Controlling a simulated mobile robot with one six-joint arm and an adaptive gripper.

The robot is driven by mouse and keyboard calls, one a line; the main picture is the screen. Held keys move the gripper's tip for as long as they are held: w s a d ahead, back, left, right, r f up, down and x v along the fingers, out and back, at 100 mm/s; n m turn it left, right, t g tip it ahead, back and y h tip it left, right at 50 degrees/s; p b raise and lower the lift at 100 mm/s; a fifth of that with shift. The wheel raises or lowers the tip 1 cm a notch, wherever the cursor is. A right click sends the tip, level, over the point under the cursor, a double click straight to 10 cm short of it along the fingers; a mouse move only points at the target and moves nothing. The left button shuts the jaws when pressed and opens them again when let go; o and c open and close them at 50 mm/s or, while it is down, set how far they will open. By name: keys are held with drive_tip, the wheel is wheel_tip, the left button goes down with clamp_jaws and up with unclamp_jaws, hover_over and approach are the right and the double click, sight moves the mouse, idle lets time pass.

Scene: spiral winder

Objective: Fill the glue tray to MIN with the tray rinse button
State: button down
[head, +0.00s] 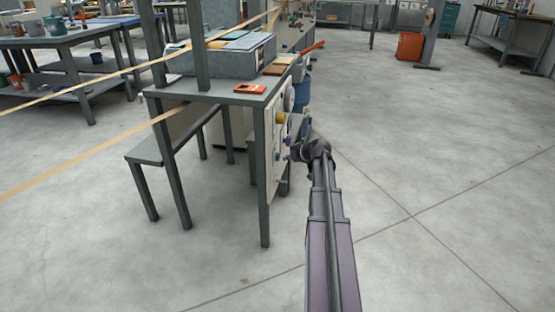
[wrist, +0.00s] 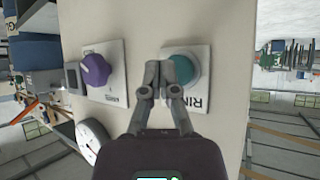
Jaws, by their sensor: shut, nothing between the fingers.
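In the wrist view a round teal button (wrist: 184,70) sits on a white plate (wrist: 200,101) whose partly visible lettering begins "RIN". My gripper (wrist: 160,67) is shut and empty, with its fingertips in front of the button's left part and covering some of it. I cannot tell whether they touch it. In the head view my gripper (head: 295,150) is at the pale control panel (head: 274,160) on the end of the grey frame. I cannot make out the glue tray's level or its MIN mark.
A purple knob (wrist: 96,70) on its own plate is left of the button. A round white gauge (wrist: 91,141) is below the knob. An orange object (head: 250,89) and a grey box (head: 232,55) lie on the bench top. The floor (head: 440,170) at right is clear.

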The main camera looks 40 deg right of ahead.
drive_tip(key=shift+w+a, duration=0.55)
drive_tip(key=shift+w, duration=0.05)
idle(2.1)
drive_tip(key=shift+s+d, duration=0.1)
idle(1.8)
drive_tip(key=shift+s+d, duration=0.5)
drive_tip(key=shift+s, duration=0.05)
drive_tip(key=shift+s+d, duration=1.6)
drive_tip(key=shift+s, duration=0.3)
idle(0.9)
